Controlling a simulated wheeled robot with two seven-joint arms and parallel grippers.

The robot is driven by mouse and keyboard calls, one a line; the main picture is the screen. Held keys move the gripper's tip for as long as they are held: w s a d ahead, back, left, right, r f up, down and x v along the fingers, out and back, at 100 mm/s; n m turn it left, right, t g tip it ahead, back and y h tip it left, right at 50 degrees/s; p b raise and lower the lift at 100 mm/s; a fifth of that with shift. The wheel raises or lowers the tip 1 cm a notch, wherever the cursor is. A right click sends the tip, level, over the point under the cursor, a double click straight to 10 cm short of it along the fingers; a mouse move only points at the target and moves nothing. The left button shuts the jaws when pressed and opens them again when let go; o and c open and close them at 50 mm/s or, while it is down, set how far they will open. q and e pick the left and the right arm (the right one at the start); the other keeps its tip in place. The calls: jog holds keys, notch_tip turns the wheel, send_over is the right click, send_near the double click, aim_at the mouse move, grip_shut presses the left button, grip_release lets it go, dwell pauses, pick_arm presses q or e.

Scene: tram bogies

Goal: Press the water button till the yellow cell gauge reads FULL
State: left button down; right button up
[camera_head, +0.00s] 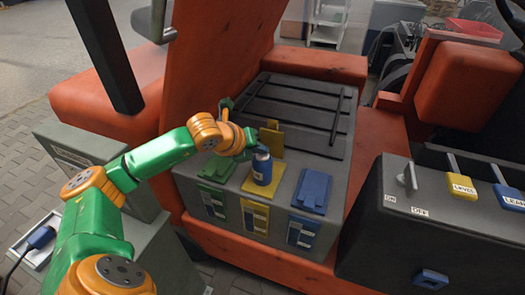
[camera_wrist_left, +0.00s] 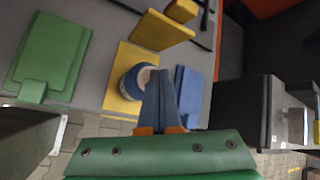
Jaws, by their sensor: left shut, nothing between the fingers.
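A blue bottle-like filler (camera_head: 262,169) with a pale label stands upright on the yellow cell (camera_head: 250,186), whose yellow flap (camera_head: 271,139) stands up behind it. In the left wrist view the filler (camera_wrist_left: 131,84) shows a white top, partly hidden by my fingers. My left gripper (camera_head: 261,151) is shut and empty, its fingertips at the filler's top; it also shows in the left wrist view (camera_wrist_left: 160,74). I cannot tell whether they touch or press it. The yellow gauge panel (camera_head: 255,215) is on the front face; its reading is too small to read. My right gripper is out of view.
A green lid (camera_head: 218,169) and a blue lid (camera_head: 312,190) flank the yellow cell. A black slatted cover (camera_head: 298,112) lies behind. A grey console (camera_head: 430,222) with a switch and yellow and blue tags stands to the right. Orange frame parts surround the box.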

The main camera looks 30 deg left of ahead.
aim_at(260, 158)
pick_arm(q)
jog(key=shift+r+p, duration=0.75)
jog(key=shift+r, duration=0.55)
notch_tip(260, 158, up, 5)
jog(key=p, duration=0.3)
